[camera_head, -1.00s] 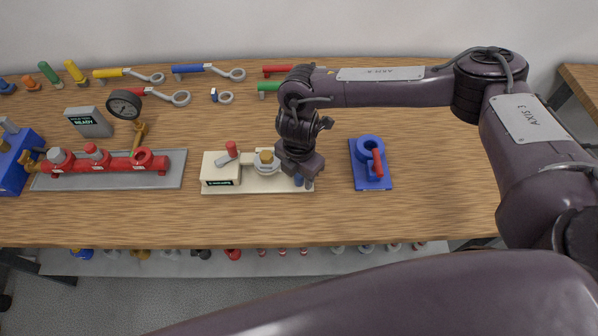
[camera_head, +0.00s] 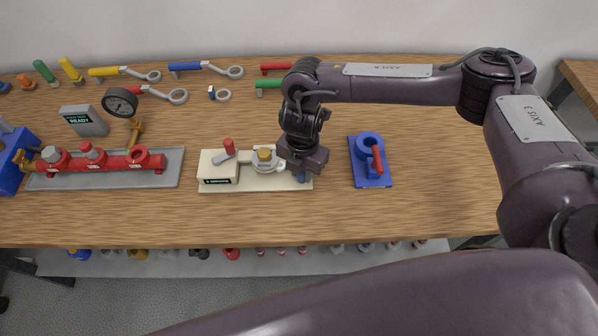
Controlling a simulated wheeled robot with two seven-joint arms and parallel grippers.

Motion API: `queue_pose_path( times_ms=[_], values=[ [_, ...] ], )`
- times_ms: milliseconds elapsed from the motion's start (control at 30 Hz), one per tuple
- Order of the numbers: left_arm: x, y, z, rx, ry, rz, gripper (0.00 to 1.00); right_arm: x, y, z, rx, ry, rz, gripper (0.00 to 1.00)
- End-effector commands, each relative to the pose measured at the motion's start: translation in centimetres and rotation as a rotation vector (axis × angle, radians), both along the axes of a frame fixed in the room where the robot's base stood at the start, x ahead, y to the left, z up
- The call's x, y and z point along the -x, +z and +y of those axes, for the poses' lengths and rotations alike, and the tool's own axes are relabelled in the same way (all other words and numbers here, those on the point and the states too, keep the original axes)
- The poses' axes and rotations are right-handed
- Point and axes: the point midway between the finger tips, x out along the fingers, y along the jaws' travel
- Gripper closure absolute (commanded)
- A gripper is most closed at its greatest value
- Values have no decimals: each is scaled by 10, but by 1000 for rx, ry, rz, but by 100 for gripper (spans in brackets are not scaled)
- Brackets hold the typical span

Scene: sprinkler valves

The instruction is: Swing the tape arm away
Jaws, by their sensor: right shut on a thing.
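A cream station (camera_head: 219,180) stands near the bench's front middle. It has a small red-tipped lever (camera_head: 229,148) and a pale ring holding a brass fitting (camera_head: 264,154). A short pale arm (camera_head: 281,166) reaches right from the ring, under my right gripper (camera_head: 303,174); I take it for the tape arm. My right gripper points down over the station's right end and is shut on a blue piece (camera_head: 304,177) at that arm's outer end. The jaws hide most of this grip. My left gripper is out of view.
A blue fixture (camera_head: 383,182) with a red handle stands just right of my gripper. A red manifold (camera_head: 118,165) on a grey plate, with a gauge (camera_head: 120,102), is at left. Wrenches line the back. Bare wood lies in front and at right.

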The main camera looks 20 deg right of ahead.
Motion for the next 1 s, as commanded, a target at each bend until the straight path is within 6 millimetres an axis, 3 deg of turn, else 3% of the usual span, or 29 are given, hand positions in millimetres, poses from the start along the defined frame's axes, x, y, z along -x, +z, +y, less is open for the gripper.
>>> queue_pose_path(
  times_ms=[500,1000],
  values=[
    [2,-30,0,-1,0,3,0,-6,-1,-17,-2,332,-1,99],
    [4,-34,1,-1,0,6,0,-8,1,-20,-1,406,-2,99]
  ],
)
